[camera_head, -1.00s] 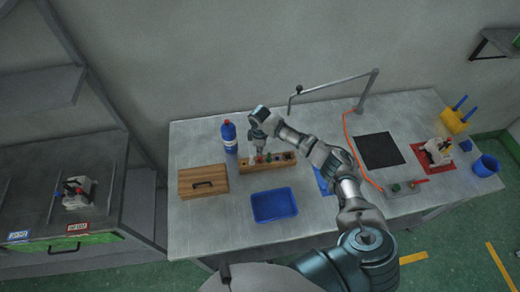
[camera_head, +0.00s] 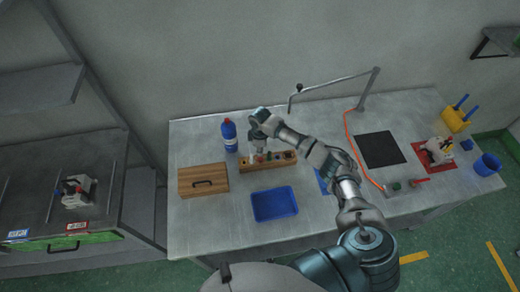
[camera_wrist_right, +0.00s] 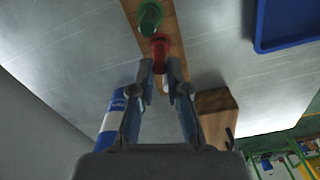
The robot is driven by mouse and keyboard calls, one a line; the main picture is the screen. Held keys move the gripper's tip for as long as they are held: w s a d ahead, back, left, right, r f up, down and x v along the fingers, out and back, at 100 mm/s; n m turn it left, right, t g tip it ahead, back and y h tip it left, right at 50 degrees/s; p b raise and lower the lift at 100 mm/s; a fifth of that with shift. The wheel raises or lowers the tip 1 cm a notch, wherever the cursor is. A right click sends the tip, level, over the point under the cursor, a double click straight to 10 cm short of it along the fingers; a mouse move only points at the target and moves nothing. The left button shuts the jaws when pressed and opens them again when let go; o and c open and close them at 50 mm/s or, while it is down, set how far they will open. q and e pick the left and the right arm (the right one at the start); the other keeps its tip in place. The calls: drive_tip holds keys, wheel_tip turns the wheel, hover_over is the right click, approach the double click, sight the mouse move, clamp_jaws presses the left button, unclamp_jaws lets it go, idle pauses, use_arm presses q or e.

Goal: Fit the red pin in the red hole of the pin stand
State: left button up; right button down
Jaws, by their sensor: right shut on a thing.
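The wooden pin stand (camera_head: 284,163) stands near the back of the table, left of its middle, with several coloured pins or holes along it. My right gripper (camera_head: 255,154) is over the stand's left end, pointing down. In the right wrist view my gripper (camera_wrist_right: 162,78) is shut on the red pin (camera_wrist_right: 160,53), whose red part shows at the fingertips. A green pin (camera_wrist_right: 150,17) sits beyond it in the stand (camera_wrist_right: 173,28). The red pin's lower end and the red hole are hidden, so I cannot tell whether the pin is seated. My left gripper is not in view.
A blue bottle (camera_head: 229,136) stands close left of the stand. A wooden box (camera_head: 203,180) with a handle lies to the front left, and a blue tray (camera_head: 274,205) in front. A lamp-like bent arm (camera_head: 340,80) rises behind. The table's front left is clear.

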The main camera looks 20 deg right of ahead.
drive_tip(key=shift+f, duration=0.45)
drive_tip(key=c, duration=1.1)
unclamp_jaws()
drive_tip(key=shift+r, duration=0.1)
wheel_tip(320, 180, up, 12)
drive_tip(key=shift+f, duration=0.2)
